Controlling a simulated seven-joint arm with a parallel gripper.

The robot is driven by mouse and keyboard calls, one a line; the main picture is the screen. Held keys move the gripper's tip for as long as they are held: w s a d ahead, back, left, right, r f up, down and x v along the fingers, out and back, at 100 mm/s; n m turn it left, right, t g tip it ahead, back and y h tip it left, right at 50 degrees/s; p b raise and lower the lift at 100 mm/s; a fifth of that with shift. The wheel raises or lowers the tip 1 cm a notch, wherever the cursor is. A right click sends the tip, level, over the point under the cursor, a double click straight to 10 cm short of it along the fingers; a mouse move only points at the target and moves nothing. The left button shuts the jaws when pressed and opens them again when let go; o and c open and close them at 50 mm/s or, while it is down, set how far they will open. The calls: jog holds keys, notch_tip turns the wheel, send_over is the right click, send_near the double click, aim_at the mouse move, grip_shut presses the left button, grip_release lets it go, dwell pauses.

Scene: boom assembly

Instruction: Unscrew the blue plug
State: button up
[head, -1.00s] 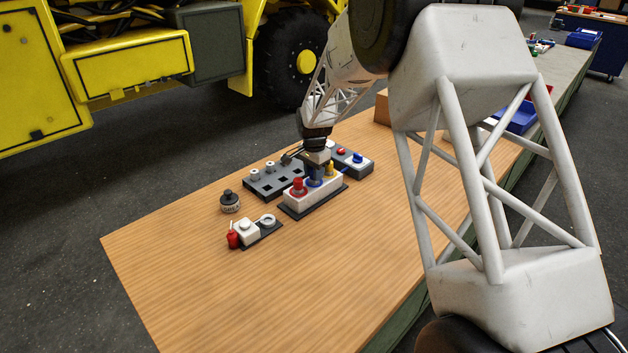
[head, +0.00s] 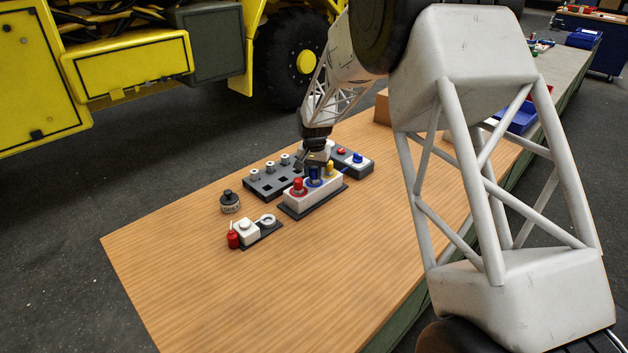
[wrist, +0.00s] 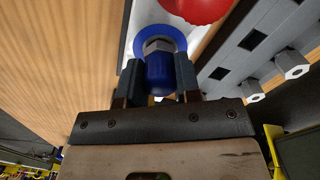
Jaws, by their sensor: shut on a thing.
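The blue plug (wrist: 161,75) stands in a white block (head: 328,193) on the table, between a red plug (head: 298,187) and a yellow plug (head: 330,168). My gripper (wrist: 160,80) is over it, with one finger on each side, shut on the blue plug. In the wrist view a grey hex part and a blue round base show just beyond the plug. In the head view my gripper (head: 315,168) partly hides the blue plug's top. I cannot tell whether its thread is loosened.
A dark grey rack (head: 262,189) with several light hex pieces lies behind the block. A grey box (head: 352,164) with red and blue buttons is to the right. A small fixture (head: 247,233) and a dark-capped jar (head: 230,202) stand left. The table's front is clear.

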jog(key=n, duration=0.4)
jog(key=shift+n, duration=1.3)
jog(key=n, duration=0.2)
jog(key=shift+n, duration=0.4)
jog(key=n, duration=0.4)
jog(key=shift+r, duration=0.1)
jog(key=n, duration=0.4)
jog(key=shift+n, duration=0.3)
